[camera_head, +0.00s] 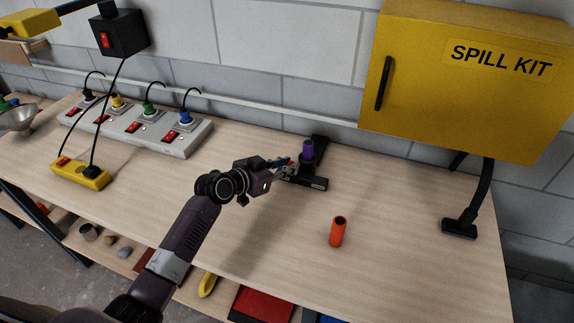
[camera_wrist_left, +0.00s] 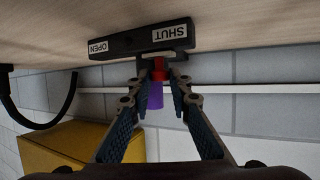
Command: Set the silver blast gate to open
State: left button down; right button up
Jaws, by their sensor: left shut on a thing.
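A dark fixture (camera_head: 305,183) stands on the workbench near the wall, with a purple upright piece (camera_head: 308,149). I see no clearly silver blast gate. In the left wrist view, which is upside down, the dark bar (camera_wrist_left: 130,43) carries an OPEN label (camera_wrist_left: 97,46) at left and a SHUT label (camera_wrist_left: 170,32) at right. A red piece (camera_wrist_left: 158,70) shows between my fingertips, on the SHUT side, with the purple piece (camera_wrist_left: 155,98) beyond it. My left gripper (camera_head: 287,165) is shut on the red piece; the fingertips hide part of it. My right gripper is not in view.
A yellow SPILL KIT cabinet (camera_head: 460,90) hangs at right, above a black stand (camera_head: 460,229). A grey switch strip (camera_head: 135,125) and yellow power block (camera_head: 80,174) lie at left.

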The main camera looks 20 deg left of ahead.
pick_arm(q)
jog(key=d+p, duration=0.1)
jog(key=d, duration=0.3)
jog(key=shift+s+d+r+p, duration=0.1)
jog(key=shift+d+p, duration=0.2)
jog(key=shift+d, duration=0.45)
jog(key=c, duration=2.2)
grip_release()
jog(key=o, duration=0.4)
jog(key=shift+d, duration=0.1)
